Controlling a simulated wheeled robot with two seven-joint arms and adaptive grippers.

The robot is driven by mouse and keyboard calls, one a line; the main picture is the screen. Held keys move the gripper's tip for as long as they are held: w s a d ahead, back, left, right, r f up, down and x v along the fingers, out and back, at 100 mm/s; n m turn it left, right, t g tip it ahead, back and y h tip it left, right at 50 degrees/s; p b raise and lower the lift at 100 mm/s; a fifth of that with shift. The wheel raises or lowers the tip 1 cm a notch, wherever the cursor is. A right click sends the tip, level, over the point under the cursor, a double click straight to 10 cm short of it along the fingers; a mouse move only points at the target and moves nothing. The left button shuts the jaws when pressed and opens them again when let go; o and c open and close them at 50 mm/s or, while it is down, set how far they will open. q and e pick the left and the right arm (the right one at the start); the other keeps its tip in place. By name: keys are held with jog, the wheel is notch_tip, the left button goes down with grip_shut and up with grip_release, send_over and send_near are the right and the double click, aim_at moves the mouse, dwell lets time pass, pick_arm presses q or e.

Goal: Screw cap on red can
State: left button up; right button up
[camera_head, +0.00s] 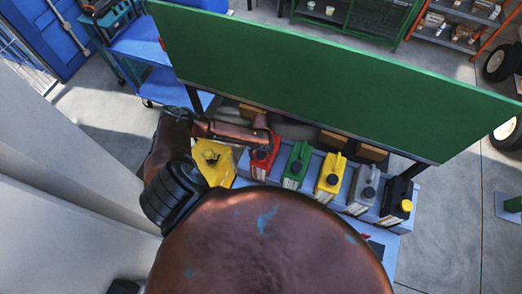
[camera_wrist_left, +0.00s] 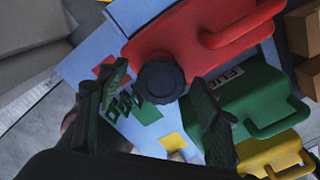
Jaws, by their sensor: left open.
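The red can (camera_head: 262,158) stands in the row on the blue bench, with part of its top hidden behind my left arm in the head view. In the left wrist view the red can (camera_wrist_left: 190,32) lies across the top, its handle to the right. A round black ribbed cap (camera_wrist_left: 160,80) sits at the near corner of the red can. I cannot tell how tightly it is seated. My left gripper (camera_wrist_left: 160,92) is open, with one dark finger on each side of the cap and visible space beside it. My right gripper is not in view.
Green (camera_head: 295,167), yellow (camera_head: 330,178), grey (camera_head: 364,190) and black (camera_head: 397,200) cans stand to the right. A tall green panel (camera_head: 330,75) rises behind the row. Coloured squares mark the blue surface.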

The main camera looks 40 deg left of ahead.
pick_arm(q)
jog(key=n+p, duration=0.5)
jog(key=n, duration=0.5)
jog(key=shift+d+r+n+p, duration=0.1)
jog(key=shift+r+n+p, duration=0.05)
jog(key=shift+n+p, duration=0.25)
jog(key=shift+n, duration=0.8)
jog(key=shift+f+n, duration=0.2)
jog(key=shift+n, duration=0.6)
jog(key=n, duration=0.9)
jog(key=shift+n, duration=0.3)
jog(key=shift+c, duration=0.5)
